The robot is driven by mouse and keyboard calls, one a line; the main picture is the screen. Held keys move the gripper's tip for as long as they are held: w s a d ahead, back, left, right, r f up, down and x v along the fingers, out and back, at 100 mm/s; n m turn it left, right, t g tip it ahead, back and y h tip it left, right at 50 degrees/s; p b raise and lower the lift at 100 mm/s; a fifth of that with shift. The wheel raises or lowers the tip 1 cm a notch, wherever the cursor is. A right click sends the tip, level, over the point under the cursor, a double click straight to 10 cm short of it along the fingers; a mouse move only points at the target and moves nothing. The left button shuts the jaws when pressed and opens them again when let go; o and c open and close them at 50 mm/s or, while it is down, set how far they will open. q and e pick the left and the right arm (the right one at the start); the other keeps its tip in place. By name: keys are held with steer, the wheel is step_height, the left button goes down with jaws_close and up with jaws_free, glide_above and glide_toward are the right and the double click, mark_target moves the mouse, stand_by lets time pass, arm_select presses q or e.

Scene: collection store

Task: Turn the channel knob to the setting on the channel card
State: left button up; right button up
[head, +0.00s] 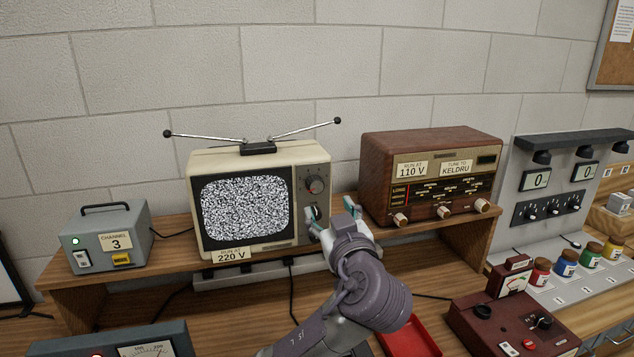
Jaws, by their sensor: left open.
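The cream television (240,155) stands on the wooden shelf with grey static on its screen. Its control panel at the right has an upper round knob (315,185) and a lower knob (314,212). I cannot read the markings around them, nor tell which is the channel knob. The channel card (116,242) on the grey box at the left reads "CHANNEL 3". My left gripper (331,215) is open in front of the lower right of the panel. Its left finger is close to the lower knob and partly covers it; contact cannot be told. My right gripper is not in view.
The grey box (105,237) has a lit green lamp. A brown radio (430,175) with cards "RUN AT 110 V" and "TUNE TO KELDRU" stands right of my gripper. A red tray (415,338) and a dark red meter box (510,325) sit lower on the bench.

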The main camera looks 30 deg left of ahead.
mark_target(316, 187)
arm_select(q)
steer(key=p+x, duration=0.3)
steer(key=x, duration=0.6)
steer(key=shift+w+a, duration=0.15)
steer(key=shift+a, duration=0.2)
steer(key=shift+w+a+f, duration=0.15)
steer(key=shift+w+a, duration=0.05)
steer(key=shift+w, duration=0.05)
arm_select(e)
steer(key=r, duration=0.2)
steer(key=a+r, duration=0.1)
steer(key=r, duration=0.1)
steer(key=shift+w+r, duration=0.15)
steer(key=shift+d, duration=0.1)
arm_select(q)
steer(key=c, duration=1.1)
steer(key=shift+c, duration=0.2)
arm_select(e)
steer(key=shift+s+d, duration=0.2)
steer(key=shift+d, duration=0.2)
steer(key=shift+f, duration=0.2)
